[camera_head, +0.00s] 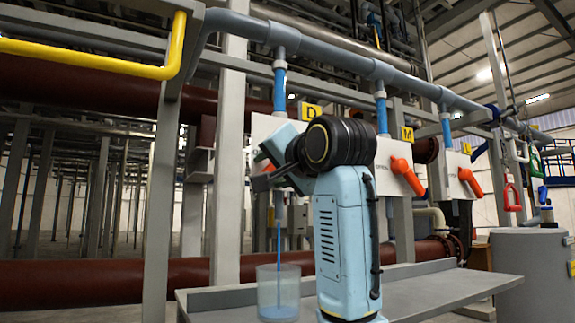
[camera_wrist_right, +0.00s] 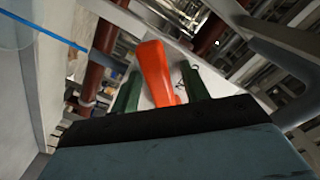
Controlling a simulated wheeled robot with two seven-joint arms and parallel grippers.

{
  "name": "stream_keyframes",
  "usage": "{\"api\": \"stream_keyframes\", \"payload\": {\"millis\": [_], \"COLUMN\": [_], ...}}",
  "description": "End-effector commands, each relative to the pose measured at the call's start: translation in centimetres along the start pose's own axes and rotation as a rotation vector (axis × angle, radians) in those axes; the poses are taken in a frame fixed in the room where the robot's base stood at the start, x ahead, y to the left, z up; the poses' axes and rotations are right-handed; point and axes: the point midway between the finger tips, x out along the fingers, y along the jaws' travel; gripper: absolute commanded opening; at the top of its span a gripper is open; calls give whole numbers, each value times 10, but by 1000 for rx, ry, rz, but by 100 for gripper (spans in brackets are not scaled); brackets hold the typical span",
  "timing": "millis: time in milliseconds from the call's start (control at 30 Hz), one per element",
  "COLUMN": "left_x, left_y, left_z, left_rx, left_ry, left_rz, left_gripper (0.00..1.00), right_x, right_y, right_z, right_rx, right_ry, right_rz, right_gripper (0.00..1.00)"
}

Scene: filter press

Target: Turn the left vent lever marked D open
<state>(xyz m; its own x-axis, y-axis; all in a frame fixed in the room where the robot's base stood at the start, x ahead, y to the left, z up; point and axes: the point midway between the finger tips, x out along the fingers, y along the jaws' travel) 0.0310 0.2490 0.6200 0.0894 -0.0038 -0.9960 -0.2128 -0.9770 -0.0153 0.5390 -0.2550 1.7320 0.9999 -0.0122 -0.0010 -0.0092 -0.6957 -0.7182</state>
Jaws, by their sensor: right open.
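The left panel (camera_head: 262,128) bears a yellow D sign (camera_head: 311,111). My right arm stands in front of it and hides its lever in the head view. My right gripper (camera_head: 263,176) is at this panel. In the right wrist view, the orange lever (camera_wrist_right: 154,70) lies between the two green fingers of the open right gripper (camera_wrist_right: 160,88). Whether a finger touches it I cannot tell. A thin blue stream (camera_head: 279,235) falls into a clear beaker (camera_head: 278,291) holding blue liquid. The stream also shows in the wrist view (camera_wrist_right: 45,31). My left gripper is out of view.
To the right are a panel with an M sign (camera_head: 407,134) and orange lever (camera_head: 407,176), then another with an orange lever (camera_head: 470,181). A grey bench (camera_head: 440,290) runs below. A grey drum (camera_head: 528,275) stands right. A yellow rail (camera_head: 90,62) crosses upper left.

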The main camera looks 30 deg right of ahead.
Motion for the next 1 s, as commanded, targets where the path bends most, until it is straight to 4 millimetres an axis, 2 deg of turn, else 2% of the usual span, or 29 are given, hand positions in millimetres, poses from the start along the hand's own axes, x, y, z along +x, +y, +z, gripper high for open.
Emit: {"api": "stream_keyframes", "payload": {"millis": [167, 467, 700, 1000], "left_x": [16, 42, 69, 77], "left_y": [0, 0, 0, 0], "left_z": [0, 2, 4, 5], "left_rx": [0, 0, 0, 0], "left_ry": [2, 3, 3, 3], "left_rz": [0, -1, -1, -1], "left_gripper": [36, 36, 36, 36], "right_x": [-33, -107, -120, -128], "right_y": [1, 2, 2, 0], "right_z": [1, 2, 2, 0], "right_rx": [1, 1, -4, 2], "right_ry": [5, 7, 5, 3], "right_rz": [-7, -8, -5, -2], "right_gripper": [45, 45, 45, 45]}}
